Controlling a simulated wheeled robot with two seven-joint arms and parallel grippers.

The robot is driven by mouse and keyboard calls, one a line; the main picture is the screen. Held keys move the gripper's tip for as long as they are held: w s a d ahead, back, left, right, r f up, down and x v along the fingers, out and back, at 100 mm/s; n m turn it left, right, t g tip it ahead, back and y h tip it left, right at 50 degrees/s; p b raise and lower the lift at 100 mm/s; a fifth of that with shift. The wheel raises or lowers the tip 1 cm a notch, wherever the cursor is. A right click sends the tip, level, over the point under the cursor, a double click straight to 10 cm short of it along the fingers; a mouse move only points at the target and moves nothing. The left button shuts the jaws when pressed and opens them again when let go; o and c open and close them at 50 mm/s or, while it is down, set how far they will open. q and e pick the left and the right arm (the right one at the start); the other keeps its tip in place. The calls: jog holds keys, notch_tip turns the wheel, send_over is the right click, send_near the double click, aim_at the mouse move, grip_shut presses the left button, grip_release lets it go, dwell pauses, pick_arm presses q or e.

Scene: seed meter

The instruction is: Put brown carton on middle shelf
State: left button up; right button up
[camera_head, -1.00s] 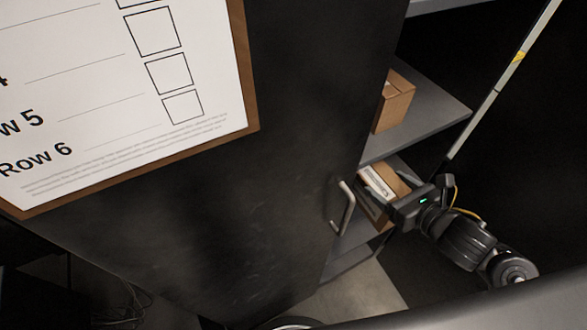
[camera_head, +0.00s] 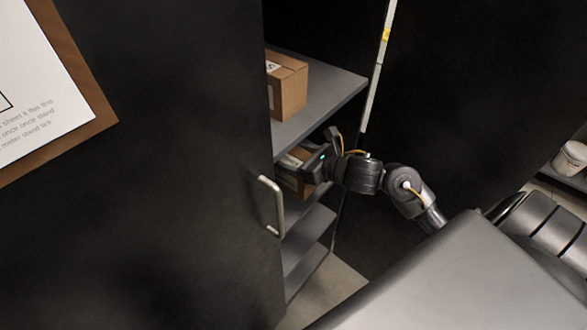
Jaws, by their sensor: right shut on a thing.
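My right gripper (camera_head: 312,168) is shut on a brown carton (camera_head: 292,184) with a pale label on top. The carton is inside the open cabinet, below the upper shelf (camera_head: 325,101) and above a lower shelf (camera_head: 308,229). The cabinet door hides its left side, and the gripper covers part of its right. I cannot tell whether it touches the shelf under it. A second brown carton (camera_head: 292,92) stands on the upper shelf. My left gripper is not in view.
The dark cabinet door (camera_head: 190,170) with a metal handle (camera_head: 270,205) fills the left and centre. A pale upright strip (camera_head: 380,65) stands right of the shelves. A white bucket (camera_head: 571,158) is at far right.

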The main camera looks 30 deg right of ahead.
jog(key=shift+w+d+f, duration=0.15)
jog(key=shift+w+f, duration=0.4)
jog(key=shift+f, duration=0.05)
jog(key=shift+w+d+f, duration=0.15)
jog(key=shift+w+f, duration=0.4)
jog(key=shift+w+f+p, duration=0.2)
jog(key=shift+f+p, duration=0.45)
jog(key=shift+f, duration=1.15)
jog(key=shift+f, duration=0.15)
jog(key=shift+f+b, duration=0.15)
jog(key=shift+b, duration=0.15)
jog(key=o, duration=1.8)
jog(key=shift+s, duration=0.1)
